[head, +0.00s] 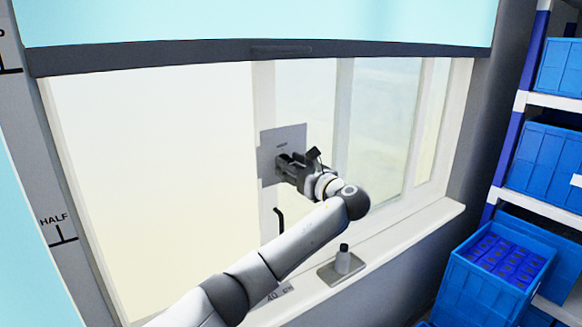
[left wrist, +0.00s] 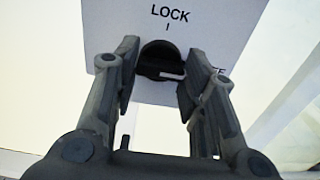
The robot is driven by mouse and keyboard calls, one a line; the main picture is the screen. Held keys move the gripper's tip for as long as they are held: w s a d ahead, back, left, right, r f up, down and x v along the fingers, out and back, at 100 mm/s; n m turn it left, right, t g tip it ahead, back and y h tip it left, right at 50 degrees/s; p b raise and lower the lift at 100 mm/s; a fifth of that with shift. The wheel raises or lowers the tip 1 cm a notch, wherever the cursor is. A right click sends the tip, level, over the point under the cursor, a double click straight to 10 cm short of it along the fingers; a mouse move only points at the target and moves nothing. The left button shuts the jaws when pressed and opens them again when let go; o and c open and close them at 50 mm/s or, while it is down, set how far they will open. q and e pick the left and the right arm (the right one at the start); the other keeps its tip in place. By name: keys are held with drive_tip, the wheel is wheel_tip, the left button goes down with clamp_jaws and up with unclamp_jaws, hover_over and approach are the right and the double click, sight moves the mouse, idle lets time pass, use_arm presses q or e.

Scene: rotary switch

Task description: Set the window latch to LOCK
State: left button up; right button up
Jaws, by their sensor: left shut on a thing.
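The grey latch plate (head: 268,150) is on the window's upright frame. In the left wrist view the plate (left wrist: 215,25) reads LOCK above a short tick, with another label at right mostly hidden by a finger. The black round latch knob (left wrist: 160,58) sits below the tick. Its white pointer line points right, away from LOCK. My left gripper (left wrist: 157,75) is shut on the knob, with one finger on each side. In the head view my left gripper (head: 284,166) is against the plate and hides the knob. My right gripper is not in view.
A dark window handle (head: 279,222) is below the plate. Blue crates (head: 497,262) fill the shelves at right. A blind with a dark bottom bar (head: 180,57) hangs above.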

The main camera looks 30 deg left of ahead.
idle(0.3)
use_arm(q)
drive_tip(key=shift+f+n+b, duration=0.15)
drive_tip(key=shift+n+b, duration=5.6)
drive_tip(key=shift+n, duration=3.15)
drive_tip(key=o, duration=1)
drive_tip(key=shift+d, duration=0.1)
